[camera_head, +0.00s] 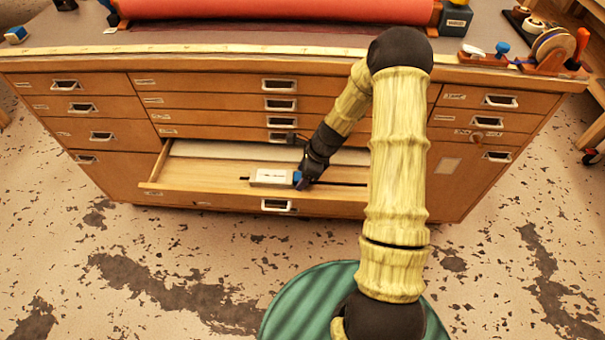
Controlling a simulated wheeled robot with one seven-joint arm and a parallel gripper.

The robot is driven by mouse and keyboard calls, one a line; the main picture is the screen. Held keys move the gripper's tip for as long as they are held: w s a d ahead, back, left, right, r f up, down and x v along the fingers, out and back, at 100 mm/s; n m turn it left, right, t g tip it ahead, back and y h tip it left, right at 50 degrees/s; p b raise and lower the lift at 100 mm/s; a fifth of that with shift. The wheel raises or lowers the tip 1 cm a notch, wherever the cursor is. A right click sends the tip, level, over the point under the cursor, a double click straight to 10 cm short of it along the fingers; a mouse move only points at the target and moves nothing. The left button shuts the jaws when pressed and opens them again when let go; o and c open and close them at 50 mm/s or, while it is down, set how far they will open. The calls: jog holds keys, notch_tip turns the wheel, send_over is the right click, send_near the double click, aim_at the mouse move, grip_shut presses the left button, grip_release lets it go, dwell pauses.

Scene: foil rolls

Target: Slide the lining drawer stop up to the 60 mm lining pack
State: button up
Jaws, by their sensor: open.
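The lining drawer (205,178) is pulled open at the bottom centre of a wooden cabinet. A pale grey block with a white label (271,177), which looks like the drawer stop, sits over a dark slot (345,183) in the drawer floor. A flat white layer (235,151), apparently the lining pack, lies along the back of the drawer, with bare wood between it and the block. My gripper (301,182) is down in the drawer at the block's right end, beside a small blue part. The fingertips are small and partly hidden; I cannot tell whether they touch the block.
The drawer front (276,206) forms a low wall in front of my gripper. Closed drawers overhang the back of the open one. A red roll (280,10) lies on the cabinet's top, with tools at the right (545,50). My arm hides the drawer's right end.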

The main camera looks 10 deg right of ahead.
jog(key=p+v, duration=0.3)
jog(key=v, duration=1.4)
jog(key=shift+r+p, duration=0.25)
jog(key=shift+p, duration=0.1)
jog(key=s+a+r+n+t+h, duration=0.1)
jog(key=s+a+r+n+h, duration=0.15)
jog(key=s+r+n, duration=0.5)
jog(key=s+a+r+n+h, duration=0.2)
jog(key=s+a+n, duration=0.2)
jog(key=s+n, duration=0.75)
notch_tip(320, 180, up, 20)
jog(key=w+n+p, duration=0.2)
jog(key=w+p, duration=0.1)
jog(key=p, duration=1.7)
jog(key=shift+d+n, duration=0.15)
jog(key=shift+n, duration=0.15)
jog(key=shift+s, duration=0.15)
